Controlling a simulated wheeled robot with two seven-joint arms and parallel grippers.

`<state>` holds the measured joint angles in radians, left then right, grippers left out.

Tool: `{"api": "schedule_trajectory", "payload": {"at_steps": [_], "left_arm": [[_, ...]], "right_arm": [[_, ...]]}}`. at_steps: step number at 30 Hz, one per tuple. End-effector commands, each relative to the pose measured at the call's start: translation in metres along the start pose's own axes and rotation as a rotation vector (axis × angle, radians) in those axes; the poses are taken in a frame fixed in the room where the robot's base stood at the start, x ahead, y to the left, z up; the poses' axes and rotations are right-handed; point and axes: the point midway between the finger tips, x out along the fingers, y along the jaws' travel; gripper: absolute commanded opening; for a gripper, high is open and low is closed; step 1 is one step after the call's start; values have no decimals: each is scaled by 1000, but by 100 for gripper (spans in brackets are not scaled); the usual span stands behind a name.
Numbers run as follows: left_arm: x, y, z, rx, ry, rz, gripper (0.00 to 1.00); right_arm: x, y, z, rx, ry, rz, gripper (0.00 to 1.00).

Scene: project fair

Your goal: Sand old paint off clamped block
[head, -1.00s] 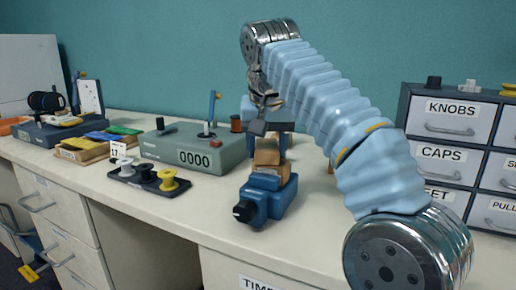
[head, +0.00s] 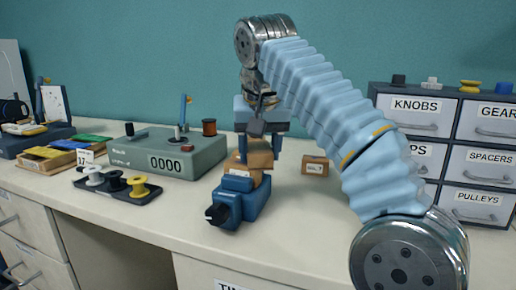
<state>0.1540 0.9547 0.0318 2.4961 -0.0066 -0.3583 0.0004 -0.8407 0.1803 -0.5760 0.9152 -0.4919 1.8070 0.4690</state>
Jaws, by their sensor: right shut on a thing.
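A blue vise (head: 240,202) with a black knob stands on the bench, below the middle of the view. A tan block (head: 236,165) sits in its top, partly hidden; I cannot make out its paint. My right gripper (head: 260,146) hangs over the vise, pointing down. It is shut on a brown sanding block (head: 260,156), which shows between its fingers. The sanding block is at or just above the clamped block; I cannot tell whether they touch. My left gripper is not in view.
A green-grey counter box (head: 168,152) reading 0000 stands left of the vise. A black tray (head: 130,191) of spools lies in front of it. A small labelled carton (head: 315,166) is at the back. Labelled drawers (head: 455,149) stand right. Bench around the vise's front is clear.

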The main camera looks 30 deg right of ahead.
Motion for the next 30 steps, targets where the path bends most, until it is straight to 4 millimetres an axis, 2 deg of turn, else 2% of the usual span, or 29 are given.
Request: {"api": "schedule_trajectory", "payload": {"at_steps": [1, 4, 15, 30], "left_arm": [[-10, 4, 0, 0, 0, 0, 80], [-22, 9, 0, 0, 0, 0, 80], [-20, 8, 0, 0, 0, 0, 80], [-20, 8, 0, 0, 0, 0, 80]], "right_arm": [[-10, 0, -4, 0, 1, -1, 19], [-22, 0, -9, 1, 1, 0, 19], [-50, 0, -22, 4, 2, 1, 19], [-53, 0, -22, 0, 1, -1, 19]]}}
